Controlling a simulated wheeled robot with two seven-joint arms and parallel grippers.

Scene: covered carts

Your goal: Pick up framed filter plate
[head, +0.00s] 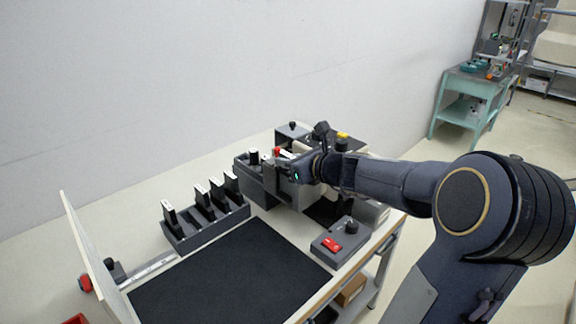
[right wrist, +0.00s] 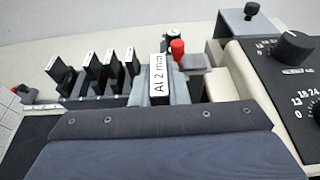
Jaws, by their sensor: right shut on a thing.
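My right gripper (head: 288,170) reaches in from the right to the dark grey apparatus at the back of the bench. It is shut on a framed filter plate (right wrist: 158,80), whose white label reads "Al 2 mm" in the right wrist view. The plate stands roughly upright at the far edge of the gripper body; its lower part is hidden, so I cannot tell whether it still touches the apparatus. Several other dark plates with white labels stand in a grey slotted rack (head: 207,231) to the left. My left gripper is not in view.
A black mat (head: 230,278) lies clear in front of the rack. A grey control box (head: 327,255) with red switches stands at the right edge. A dial panel (right wrist: 291,85) is close on the right in the right wrist view. A pale upright panel (head: 88,255) bounds the left.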

